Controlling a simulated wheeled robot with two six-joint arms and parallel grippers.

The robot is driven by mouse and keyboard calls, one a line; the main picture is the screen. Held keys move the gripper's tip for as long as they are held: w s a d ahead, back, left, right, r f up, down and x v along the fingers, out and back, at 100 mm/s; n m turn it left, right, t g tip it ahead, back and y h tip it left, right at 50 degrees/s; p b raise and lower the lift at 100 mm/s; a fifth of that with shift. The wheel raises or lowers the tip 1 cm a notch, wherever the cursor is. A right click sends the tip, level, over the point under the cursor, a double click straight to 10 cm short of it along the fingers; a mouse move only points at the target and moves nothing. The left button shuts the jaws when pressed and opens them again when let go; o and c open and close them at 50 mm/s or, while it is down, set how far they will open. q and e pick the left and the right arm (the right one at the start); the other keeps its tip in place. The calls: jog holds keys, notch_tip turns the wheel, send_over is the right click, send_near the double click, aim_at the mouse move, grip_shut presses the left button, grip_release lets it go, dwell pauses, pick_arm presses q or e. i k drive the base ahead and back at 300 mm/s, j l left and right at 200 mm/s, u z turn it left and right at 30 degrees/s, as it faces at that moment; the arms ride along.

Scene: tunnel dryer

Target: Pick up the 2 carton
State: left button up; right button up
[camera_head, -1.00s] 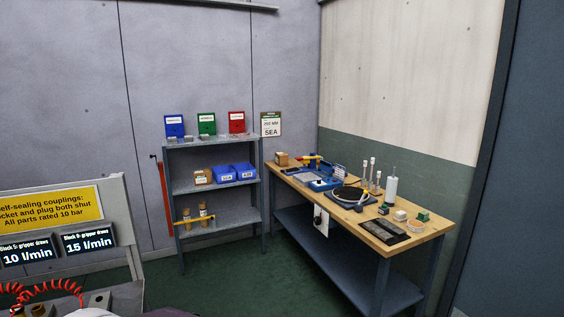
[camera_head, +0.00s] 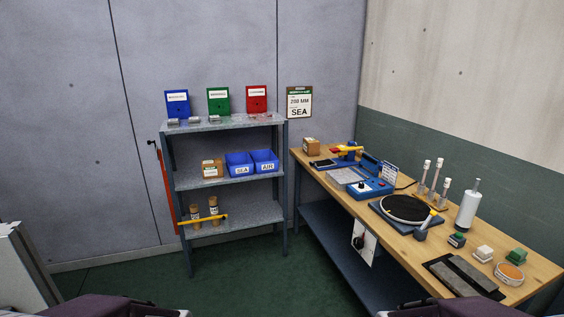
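One small brown carton (camera_head: 212,170) with a pale label sits on the middle shelf, left of two blue bins; its label is too small to read. Another brown carton (camera_head: 311,147) stands at the far left end of the wooden bench, also with a label I cannot read. I cannot tell which one bears a 2. Parts of my own arms show at the bottom edge, left and right, well short of both cartons. Neither gripper's fingers are in view.
The grey shelf unit (camera_head: 229,222) holds blue bins (camera_head: 239,165), colored boxes on top and brown jars below. The wooden bench (camera_head: 335,189) carries a blue device, a black turntable (camera_head: 405,209) and a white bottle (camera_head: 467,206). Green floor (camera_head: 240,280) in front is clear.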

aim_at(311, 146)
jog(key=i, duration=3.9)
